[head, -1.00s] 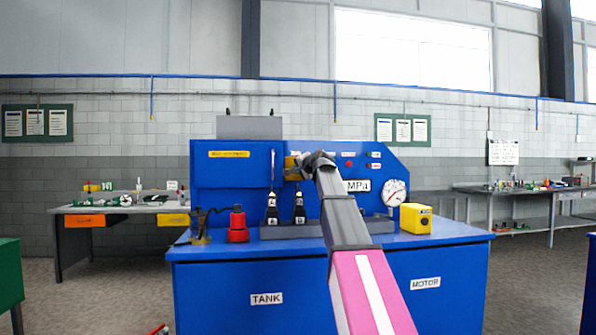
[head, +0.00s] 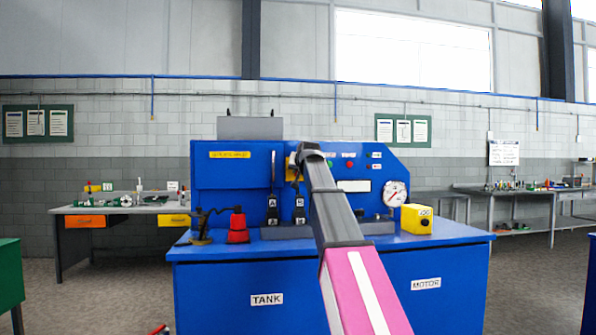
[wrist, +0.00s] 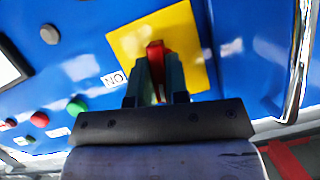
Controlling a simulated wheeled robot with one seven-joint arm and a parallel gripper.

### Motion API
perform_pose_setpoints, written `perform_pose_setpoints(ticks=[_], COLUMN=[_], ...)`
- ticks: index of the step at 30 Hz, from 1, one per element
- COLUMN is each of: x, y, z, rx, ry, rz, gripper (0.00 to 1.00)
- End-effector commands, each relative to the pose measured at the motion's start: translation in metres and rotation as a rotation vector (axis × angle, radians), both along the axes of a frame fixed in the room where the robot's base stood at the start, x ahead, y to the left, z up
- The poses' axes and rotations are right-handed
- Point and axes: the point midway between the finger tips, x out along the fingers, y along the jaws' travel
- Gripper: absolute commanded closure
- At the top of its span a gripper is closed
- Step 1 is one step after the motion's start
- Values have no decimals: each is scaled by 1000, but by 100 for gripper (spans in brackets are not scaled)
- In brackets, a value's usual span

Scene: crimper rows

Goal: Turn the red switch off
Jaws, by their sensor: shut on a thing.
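The red switch (wrist: 156,60) shows in the wrist view, standing out from a yellow plate (wrist: 184,42) on the blue panel. My gripper (wrist: 158,72) has its two dark fingers on either side of the switch and is shut on it. An ON label (wrist: 114,79) is beside the plate. In the head view my gripper (head: 298,160) is at the panel and the yellow plate (head: 291,172) shows only in part behind it. The switch itself is hidden there by my gripper and wrist.
A green button (wrist: 76,106) and a red button (wrist: 39,119) are on the panel near the plate. Black levers (head: 272,212) stand below my gripper. A red lamp-like part (head: 238,228), a gauge (head: 395,193) and a yellow box (head: 416,219) are on the blue bench (head: 440,236).

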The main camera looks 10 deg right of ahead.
Motion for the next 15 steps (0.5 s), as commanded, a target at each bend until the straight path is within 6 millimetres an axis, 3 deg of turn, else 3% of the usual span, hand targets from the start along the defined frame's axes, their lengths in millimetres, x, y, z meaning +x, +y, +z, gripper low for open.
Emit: perform_pose_setpoints(ticks=[15], x=[-1], y=[0], z=[-1], rx=[-202], ry=[2], rz=[0], gripper=[100])
